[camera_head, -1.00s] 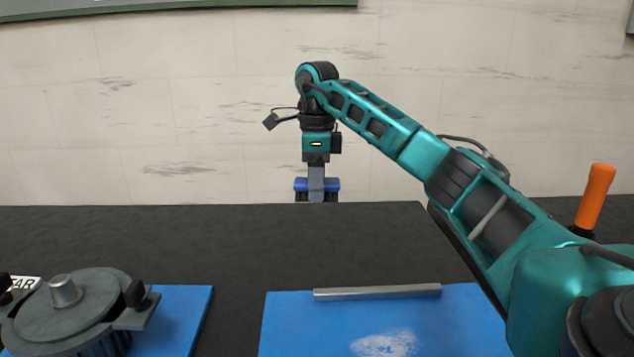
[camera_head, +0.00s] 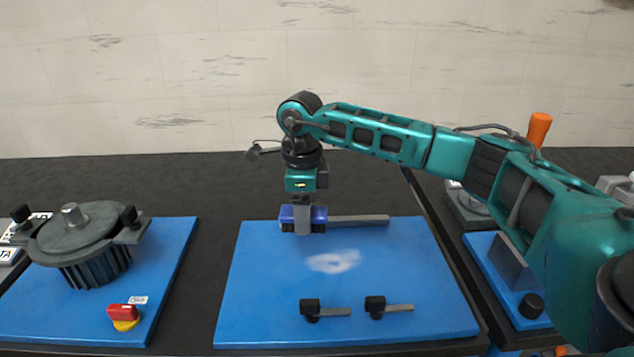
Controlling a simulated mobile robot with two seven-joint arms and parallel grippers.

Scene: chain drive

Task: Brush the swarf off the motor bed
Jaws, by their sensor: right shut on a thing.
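The motor bed (camera_head: 250,305) is a blue plate in the middle of the table. The swarf (camera_head: 334,261) is a pale, whitish smear near the middle of this plate. My right gripper (camera_head: 303,212) is shut on a blue block with dark lower parts, which looks like a brush (camera_head: 319,214). The brush is at the plate's back left, behind and left of the swarf. I cannot tell whether it touches the plate. A grey finger hides its middle. My left gripper is not in view.
A grey bar (camera_head: 360,220) lies along the plate's back, right beside the brush. Two black-knobbed clamps (camera_head: 311,311) (camera_head: 375,307) are at the front. A grey motor (camera_head: 95,250) and a red switch (camera_head: 122,312) are on the left board (camera_head: 165,275). An orange handle (camera_head: 538,128) stands at right.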

